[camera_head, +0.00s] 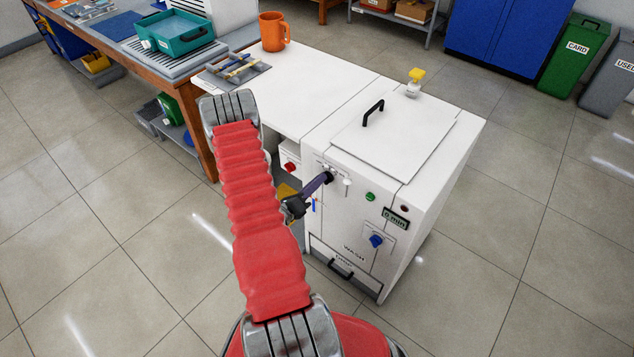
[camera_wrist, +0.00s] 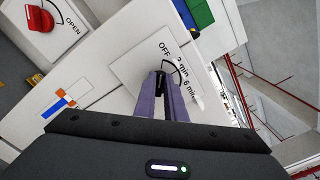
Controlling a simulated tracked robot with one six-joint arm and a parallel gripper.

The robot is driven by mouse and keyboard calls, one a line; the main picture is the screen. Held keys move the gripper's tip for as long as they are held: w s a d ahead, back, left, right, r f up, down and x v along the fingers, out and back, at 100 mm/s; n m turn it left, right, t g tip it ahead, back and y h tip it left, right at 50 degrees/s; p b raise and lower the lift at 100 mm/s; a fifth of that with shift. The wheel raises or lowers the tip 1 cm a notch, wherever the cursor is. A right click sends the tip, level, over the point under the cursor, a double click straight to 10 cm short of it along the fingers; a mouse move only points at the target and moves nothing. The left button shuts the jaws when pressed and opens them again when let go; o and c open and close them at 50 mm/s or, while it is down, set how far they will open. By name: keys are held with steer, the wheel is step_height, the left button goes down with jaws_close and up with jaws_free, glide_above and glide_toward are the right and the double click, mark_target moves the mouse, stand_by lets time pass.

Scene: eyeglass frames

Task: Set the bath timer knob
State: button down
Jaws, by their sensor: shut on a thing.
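The bath is a white cabinet (camera_head: 340,235) with a lid on top and controls on its front. The dark timer knob (camera_wrist: 160,82) sits on a white plate (camera_wrist: 128,68) marked OFF, 3 min and 6 min in the wrist view. My gripper (camera_wrist: 165,80) has its purple fingers closed around this knob. In the head view my gripper (camera_head: 323,180) reaches the upper left of the cabinet front. The fingers hide much of the knob, so its exact pointing is hard to tell. A small display (camera_head: 396,218) shows a minutes reading, too small to read surely.
A blue knob (camera_head: 376,240), a green button (camera_head: 370,197) and a black drawer handle (camera_head: 340,268) are on the front. A red knob (camera_wrist: 38,20) marked OPEN is to the left. The lid handle (camera_head: 372,112) stands above. An orange mug (camera_head: 273,31) is on the counter.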

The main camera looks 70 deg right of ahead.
steer(key=c, duration=1.8)
jaws_free()
steer(key=v, duration=1.4)
steer(key=shift+w+f, duration=0.1)
steer(key=shift+d, duration=0.1)
